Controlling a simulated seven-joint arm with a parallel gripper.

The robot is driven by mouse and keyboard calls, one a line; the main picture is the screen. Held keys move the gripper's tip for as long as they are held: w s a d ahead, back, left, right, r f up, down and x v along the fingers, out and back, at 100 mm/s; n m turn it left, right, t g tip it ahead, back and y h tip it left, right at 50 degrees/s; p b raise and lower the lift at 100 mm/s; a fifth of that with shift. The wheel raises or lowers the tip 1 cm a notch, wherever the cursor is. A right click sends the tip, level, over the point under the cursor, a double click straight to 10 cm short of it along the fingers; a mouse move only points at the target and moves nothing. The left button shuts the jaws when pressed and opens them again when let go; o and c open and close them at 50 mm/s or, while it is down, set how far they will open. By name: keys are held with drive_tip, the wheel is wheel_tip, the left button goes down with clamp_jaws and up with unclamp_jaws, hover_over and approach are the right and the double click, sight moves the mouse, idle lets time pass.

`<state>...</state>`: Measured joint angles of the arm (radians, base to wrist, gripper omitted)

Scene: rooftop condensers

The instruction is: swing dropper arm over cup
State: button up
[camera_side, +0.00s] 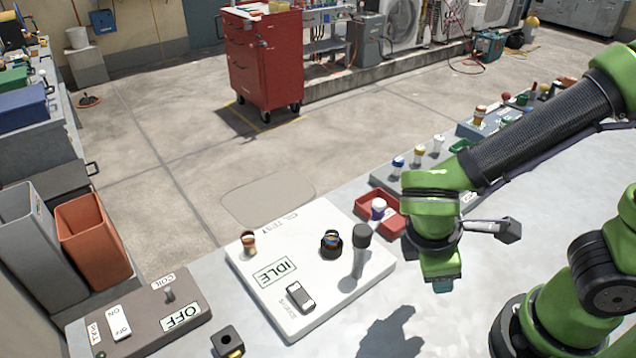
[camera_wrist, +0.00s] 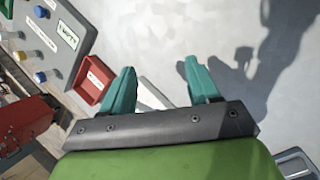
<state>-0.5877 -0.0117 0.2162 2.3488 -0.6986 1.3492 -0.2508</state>
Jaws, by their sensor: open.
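A white test board (camera_side: 335,285) lies on the grey worktop, with an "IDLE" panel (camera_side: 277,271). On it stand a grey post with a dark rounded top (camera_side: 361,250), a dark round holder with a blue and tan piece in it (camera_side: 331,242), and a small brown and white cup-like piece (camera_side: 249,243). I cannot tell for sure which is the dropper arm and which the cup. My gripper (camera_side: 440,284) hangs above the worktop, right of the board and apart from the post. In the wrist view its teal fingers (camera_wrist: 160,78) are spread with nothing held.
A red tray (camera_side: 367,207) holds a bottle with a purple cap (camera_side: 378,206); the tray also shows in the wrist view (camera_wrist: 87,87). A coil switch panel (camera_side: 150,325) and a small dark block (camera_side: 227,341) lie front left. The worktop under my gripper is clear.

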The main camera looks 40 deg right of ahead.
drive_tip(key=w+d+r+m+t+y, duration=0.2)
drive_tip(key=d+r+m+t+y, duration=0.1)
drive_tip(key=r+m, duration=0.3)
drive_tip(key=w+d+r+m+t+y, duration=0.3)
drive_tip(key=d+r+m+t+y, duration=0.1)
drive_tip(key=r+m, duration=0.2)
drive_tip(key=shift+d+r+m, duration=0.25)
drive_tip(key=shift+r+m, duration=0.05)
drive_tip(key=shift+m, duration=0.6)
drive_tip(key=shift+c, duration=0.4)
